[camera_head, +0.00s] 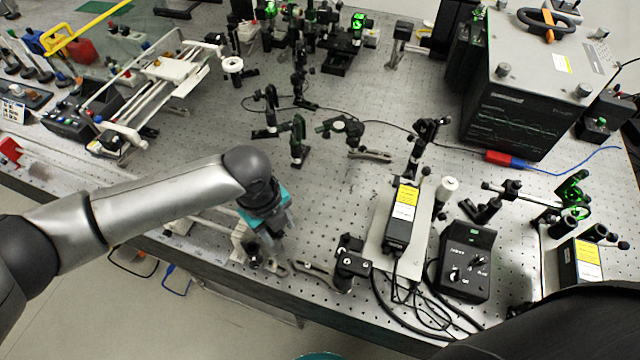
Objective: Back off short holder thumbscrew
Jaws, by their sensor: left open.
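My left gripper (278,248) comes in from the left over the front edge of the bench and points down. It is open, and no object shows between its fingers. A small dark mount with a pale base (243,244) is close beside it, partly covered by it. A short black post holder (350,265) stands to its right on a slotted metal clamp foot (312,272), apart from the fingers. Another short post holder (298,140) stands farther back. The thumbscrew is too small to make out, and I cannot tell which holder is the short one.
A black box with a yellow label (402,215) and a black controller with knobs (466,262) stand to the right, with loose cables (410,300) in front. A large dark instrument (515,115) stands at the back right. The perforated bench (340,195) is bare mid-way.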

